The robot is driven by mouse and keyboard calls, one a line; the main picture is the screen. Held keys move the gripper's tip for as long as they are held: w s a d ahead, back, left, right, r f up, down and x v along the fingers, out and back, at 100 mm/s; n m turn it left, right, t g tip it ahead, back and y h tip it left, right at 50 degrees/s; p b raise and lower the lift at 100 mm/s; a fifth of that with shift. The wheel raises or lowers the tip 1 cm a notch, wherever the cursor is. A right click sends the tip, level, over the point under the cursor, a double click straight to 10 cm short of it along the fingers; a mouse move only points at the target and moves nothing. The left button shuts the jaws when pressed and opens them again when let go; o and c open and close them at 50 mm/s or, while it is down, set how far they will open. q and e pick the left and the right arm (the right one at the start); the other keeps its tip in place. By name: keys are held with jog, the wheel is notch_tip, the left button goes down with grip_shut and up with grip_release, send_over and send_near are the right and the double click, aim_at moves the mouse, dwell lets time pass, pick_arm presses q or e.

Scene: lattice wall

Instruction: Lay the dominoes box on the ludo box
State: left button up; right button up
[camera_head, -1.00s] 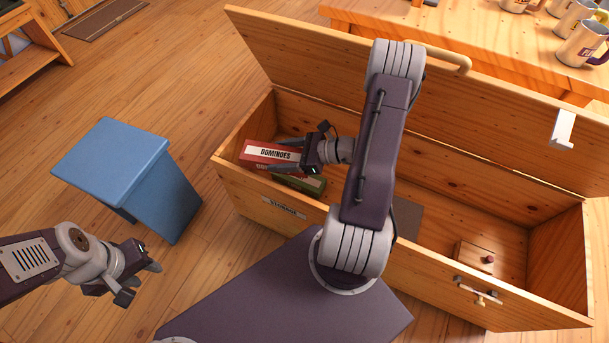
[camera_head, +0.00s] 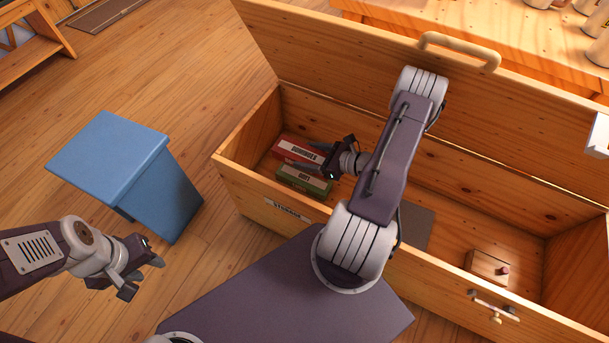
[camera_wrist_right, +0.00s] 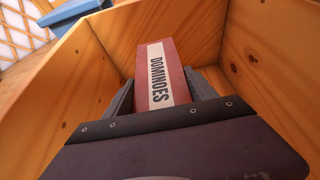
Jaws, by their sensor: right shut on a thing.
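The red dominoes box (camera_head: 297,150) is inside the wooden chest, near its left end. My right gripper (camera_head: 318,160) is shut on it, and the right wrist view also shows the dominoes box (camera_wrist_right: 164,82) between the two fingers. The green ludo box (camera_head: 304,179) lies on the chest floor, on the near side of the dominoes box in the head view. I cannot tell whether the two boxes touch. The ludo box does not show in the right wrist view. My left gripper (camera_head: 143,277) is open and empty, outside the chest.
The chest (camera_head: 245,190) has its lid (camera_head: 350,70) raised behind my right arm. A small wooden box (camera_head: 487,267) with a knob sits at its right end. A table with several mugs is at the back right.

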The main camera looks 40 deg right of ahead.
aim_at(308, 178)
notch_tip(308, 178, down, 10)
jog(key=b, duration=0.6)
jog(key=shift+r, duration=0.2)
jog(key=shift+f, duration=0.1)
jog(key=o, duration=1.7)
